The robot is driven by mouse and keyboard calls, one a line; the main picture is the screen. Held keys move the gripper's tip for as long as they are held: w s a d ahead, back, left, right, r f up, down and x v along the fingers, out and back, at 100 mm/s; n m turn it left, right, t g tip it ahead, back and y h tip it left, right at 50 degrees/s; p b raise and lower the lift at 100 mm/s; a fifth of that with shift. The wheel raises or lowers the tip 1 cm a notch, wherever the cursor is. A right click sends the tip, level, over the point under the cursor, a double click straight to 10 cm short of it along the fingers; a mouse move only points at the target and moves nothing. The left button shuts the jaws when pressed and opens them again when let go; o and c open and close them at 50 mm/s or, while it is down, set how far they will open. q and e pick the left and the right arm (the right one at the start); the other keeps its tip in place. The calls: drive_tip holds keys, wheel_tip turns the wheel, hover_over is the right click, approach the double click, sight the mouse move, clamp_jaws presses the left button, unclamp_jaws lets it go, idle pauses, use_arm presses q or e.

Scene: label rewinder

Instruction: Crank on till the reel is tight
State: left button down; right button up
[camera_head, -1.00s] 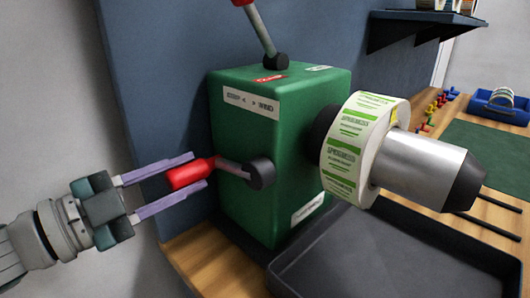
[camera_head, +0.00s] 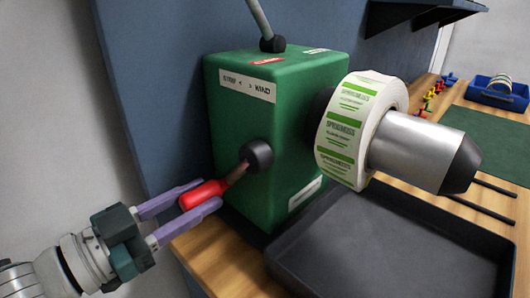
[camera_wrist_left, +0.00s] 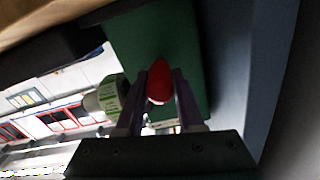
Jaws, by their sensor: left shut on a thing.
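The green rewinder box (camera_head: 285,110) stands on the wooden bench. A crank with a red handle (camera_head: 203,194) comes from the black hub (camera_head: 257,155) on its front face. The handle points down to the left. My left gripper (camera_head: 198,199) is shut on the red handle, with a purple finger on each side. The red handle also shows between the fingers in the left wrist view (camera_wrist_left: 159,82). The label reel (camera_head: 350,130), white with green print, sits on the metal spindle (camera_head: 412,148) on the box's right side. My right gripper is not in view.
A dark grey tray (camera_head: 400,250) lies below the reel. A lever (camera_head: 258,18) rises from the box top. A blue bin (camera_head: 497,93), small coloured pieces (camera_head: 433,95) and a green mat (camera_head: 500,140) lie at the right. A dark shelf (camera_head: 425,12) hangs above.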

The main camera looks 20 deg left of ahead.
use_arm(q)
drive_tip(key=shift+s+d+f+n, duration=0.15)
drive_tip(key=shift+d+f+n, duration=0.15)
drive_tip(key=shift+n, duration=0.1)
drive_tip(key=c, duration=0.5)
unclamp_jaws()
drive_tip(key=shift+r, duration=0.1)
drive_tip(key=v, duration=1)
